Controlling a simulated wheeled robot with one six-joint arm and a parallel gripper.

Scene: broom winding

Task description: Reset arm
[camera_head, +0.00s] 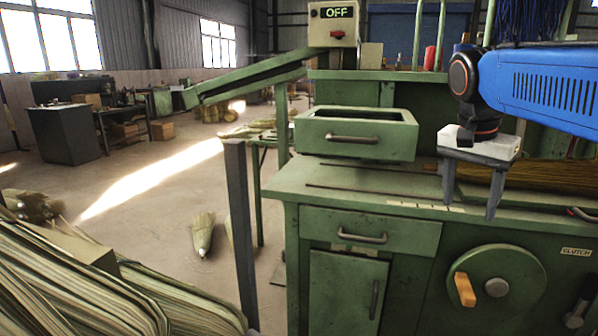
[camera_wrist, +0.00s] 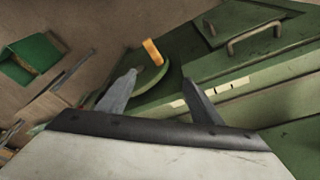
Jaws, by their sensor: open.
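My gripper (camera_head: 470,199) hangs from my blue arm at the right of the head view, fingers pointing down and spread apart. It is in front of and above the right part of the green machine's worktop (camera_head: 330,188), with nothing between its fingers. In the wrist view my gripper (camera_wrist: 158,84) also shows open and empty. Past its fingers are the green wheel with an orange handle (camera_wrist: 152,52) and a drawer handle (camera_wrist: 255,37). Whether the fingers touch the worktop edge I cannot tell, but they look clear of it.
A control box reading OFF (camera_head: 333,25) stands above the machine. An open green drawer box (camera_head: 357,133) sits at the back of the worktop. The wheel (camera_head: 497,287) is on the machine's front. Broom straw bundles (camera_head: 75,275) fill the lower left. Open floor lies at left centre.

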